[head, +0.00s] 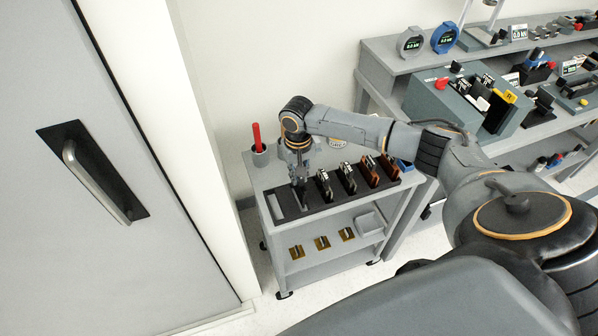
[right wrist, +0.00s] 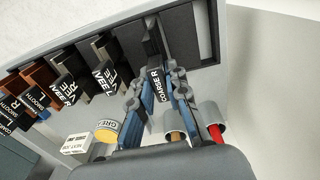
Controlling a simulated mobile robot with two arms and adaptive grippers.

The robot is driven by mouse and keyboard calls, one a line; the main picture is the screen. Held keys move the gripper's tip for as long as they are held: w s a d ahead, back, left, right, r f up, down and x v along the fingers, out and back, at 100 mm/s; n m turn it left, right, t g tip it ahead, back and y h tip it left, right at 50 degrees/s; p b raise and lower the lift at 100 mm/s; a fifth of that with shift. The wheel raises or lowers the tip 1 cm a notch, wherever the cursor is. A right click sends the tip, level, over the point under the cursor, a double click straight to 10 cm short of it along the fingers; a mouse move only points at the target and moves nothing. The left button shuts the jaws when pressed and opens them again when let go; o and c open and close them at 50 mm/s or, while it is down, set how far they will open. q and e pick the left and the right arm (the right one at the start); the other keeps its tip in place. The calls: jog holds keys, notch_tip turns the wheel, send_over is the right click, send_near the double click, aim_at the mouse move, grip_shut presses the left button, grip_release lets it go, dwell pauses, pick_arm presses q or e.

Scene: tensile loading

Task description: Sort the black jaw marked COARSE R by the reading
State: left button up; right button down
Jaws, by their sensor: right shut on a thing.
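The black jaw marked COARSE R (right wrist: 154,86) is between the fingers of my right gripper (right wrist: 158,92) in the right wrist view, its white lettering towards the camera. The gripper (head: 299,183) is shut on it, low over the left part of the black rack (head: 278,207) on the cart. The jaw's lower end is at the rack; I cannot tell whether it is seated or just clear. One rack slot (right wrist: 205,32) beside it is empty. Other black jaws (right wrist: 105,67) and brown jaws marked SMOOTH (right wrist: 38,96) stand along the rack. My left gripper is out of view.
A cup (head: 260,157) with a red marker (head: 256,136) stands behind the rack. The cart's lower shelf holds brass-coloured plates (head: 321,243) and a grey bin (head: 369,222). A door (head: 60,260) is at left.

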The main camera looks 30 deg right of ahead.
jog(key=shift+w+r+p, duration=0.1)
jog(key=shift+p, duration=0.55)
dwell(0.6)
jog(key=shift+f+b, duration=0.65)
jog(key=shift+f, duration=1.25)
dwell(0.5)
jog(key=c, duration=1.3)
grip_release()
jog(key=shift+o, duration=0.2)
jog(key=shift+s+f, duration=0.1)
jog(key=shift+s, duration=0.1)
notch_tip(320, 180, up, 12)
jog(key=shift+w+a+r, duration=0.1)
jog(key=shift+a, duration=0.05)
